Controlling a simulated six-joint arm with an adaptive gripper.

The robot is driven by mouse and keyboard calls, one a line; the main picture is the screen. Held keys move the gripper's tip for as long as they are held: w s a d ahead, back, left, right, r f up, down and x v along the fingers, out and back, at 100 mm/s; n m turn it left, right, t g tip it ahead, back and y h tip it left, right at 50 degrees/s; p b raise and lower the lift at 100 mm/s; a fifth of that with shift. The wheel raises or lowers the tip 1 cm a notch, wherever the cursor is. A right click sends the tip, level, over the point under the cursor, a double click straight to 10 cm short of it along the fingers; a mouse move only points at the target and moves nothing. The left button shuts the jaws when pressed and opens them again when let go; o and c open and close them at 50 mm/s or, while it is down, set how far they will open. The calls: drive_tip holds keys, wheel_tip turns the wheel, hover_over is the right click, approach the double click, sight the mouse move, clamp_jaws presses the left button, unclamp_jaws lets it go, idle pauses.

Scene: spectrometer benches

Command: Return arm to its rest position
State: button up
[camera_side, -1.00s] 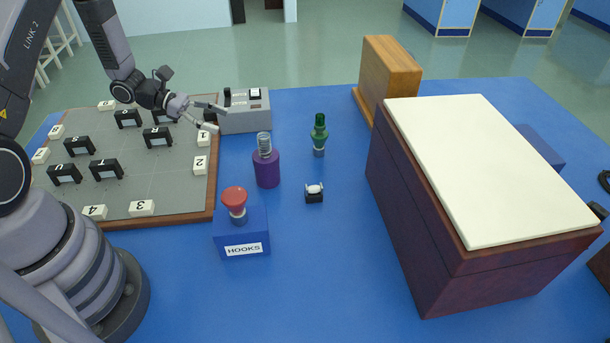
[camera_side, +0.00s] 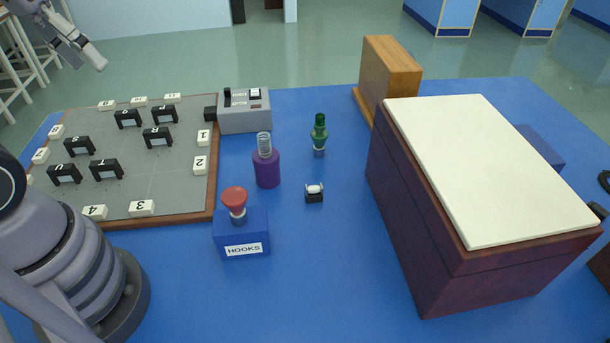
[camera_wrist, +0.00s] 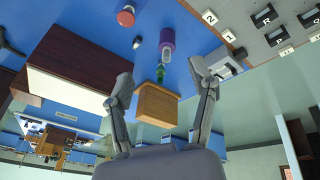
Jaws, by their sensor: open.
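My gripper (camera_wrist: 161,70) shows in the wrist view with its two fingers spread wide apart and nothing held between them. It is raised clear of the bench, and the bench appears upside down at a distance beyond the fingers. In the side view only a small part of my arm's far end shows at the top left, above and behind the grey board (camera_side: 185,190); the fingers cannot be made out clearly there.
The blue bench holds a purple cylinder with a coil (camera_side: 266,168), a red-topped blue hooks block (camera_side: 240,235), a green bottle-like piece (camera_side: 319,135), a grey switch box (camera_side: 245,112), a wooden block (camera_side: 390,75) and a large dark box with a cream top (camera_side: 430,235).

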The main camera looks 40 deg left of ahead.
drive_tip(key=shift+s+a+r+m+t+y, duration=0.3)
drive_tip(key=shift+s+a+r+m+t, duration=0.1)
drive_tip(key=shift+s+t, duration=0.1)
drive_tip(key=shift+s+a+r+m+t+y, duration=0.3)
drive_tip(key=shift+s+r+m+t, duration=0.1)
drive_tip(key=shift+s, duration=0.1)
idle(0.7)
